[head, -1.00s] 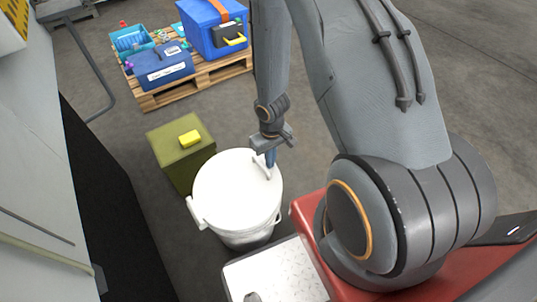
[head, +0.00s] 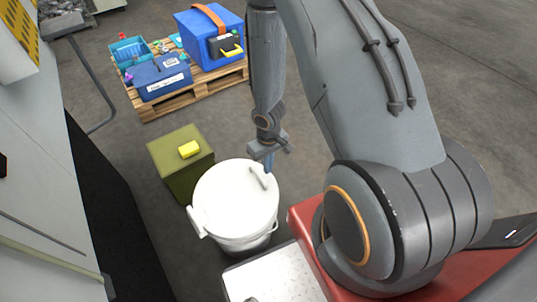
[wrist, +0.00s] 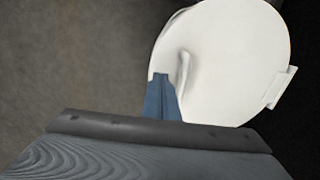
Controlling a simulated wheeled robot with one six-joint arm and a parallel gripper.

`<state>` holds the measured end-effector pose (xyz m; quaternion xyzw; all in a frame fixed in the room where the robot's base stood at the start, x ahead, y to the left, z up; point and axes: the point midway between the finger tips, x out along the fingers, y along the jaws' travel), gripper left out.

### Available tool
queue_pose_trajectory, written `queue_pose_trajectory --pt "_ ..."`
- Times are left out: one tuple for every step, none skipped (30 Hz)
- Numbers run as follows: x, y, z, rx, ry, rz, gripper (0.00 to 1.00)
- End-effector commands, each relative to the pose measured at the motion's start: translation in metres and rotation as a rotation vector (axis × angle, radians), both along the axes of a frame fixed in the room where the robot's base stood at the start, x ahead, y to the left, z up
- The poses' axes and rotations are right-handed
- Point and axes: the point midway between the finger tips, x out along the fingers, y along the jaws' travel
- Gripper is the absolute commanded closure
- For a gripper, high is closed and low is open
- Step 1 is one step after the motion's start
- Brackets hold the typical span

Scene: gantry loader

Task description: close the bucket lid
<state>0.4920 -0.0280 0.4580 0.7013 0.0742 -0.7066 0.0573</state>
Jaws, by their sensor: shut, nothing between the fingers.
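A white bucket (head: 243,238) stands on the floor in the middle of the head view. Its white lid (head: 225,205) lies across the top and looks flat; I cannot tell whether it is fully seated. A raised handle (head: 259,177) is on the lid near its upper right edge. In the wrist view the lid (wrist: 228,65) fills the upper right, with the handle (wrist: 184,70) beside my fingers. My gripper (head: 269,168) points down at the lid's edge by the handle. Its blue fingers (wrist: 160,98) are shut and empty; I cannot tell whether they touch the lid.
A green box (head: 180,165) with a yellow block (head: 189,149) on it stands behind the bucket to the left. A pallet (head: 205,85) with blue cases (head: 162,76) is farther back. A metal-topped platform (head: 265,275) is in front. Open floor lies right of my arm.

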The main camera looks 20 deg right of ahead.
Motion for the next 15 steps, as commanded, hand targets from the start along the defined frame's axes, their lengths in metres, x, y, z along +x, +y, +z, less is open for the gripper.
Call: queue_pose_trajectory --pt "-0.001 0.000 0.007 0.000 0.001 0.000 1.00" --pt "-0.001 0.000 0.009 0.000 0.001 0.001 1.00" --pt "-0.001 0.000 0.011 0.000 0.001 0.000 1.00" --pt "-0.001 0.000 0.013 0.000 0.001 0.001 1.00" --pt "-0.001 0.000 0.014 0.000 0.001 0.000 1.00" --pt "-0.001 0.000 0.017 0.000 0.000 0.001 1.00" --pt "-0.001 0.000 0.018 0.000 0.001 0.001 1.00" --pt "-0.001 0.000 0.020 0.000 0.001 0.000 1.00" --pt "-0.001 0.000 0.022 0.000 0.001 0.001 1.00" --pt "-0.001 0.000 0.024 0.000 0.001 0.000 1.00" --pt "-0.001 0.000 0.026 0.000 0.001 0.000 1.00" --pt "-0.001 -0.001 0.028 0.000 0.000 0.000 1.00" --pt "-0.001 -0.001 0.029 0.000 0.000 0.000 1.00" --pt "-0.001 -0.001 0.031 0.000 0.001 0.001 1.00" --pt "-0.002 -0.001 0.033 0.000 0.001 0.000 1.00"
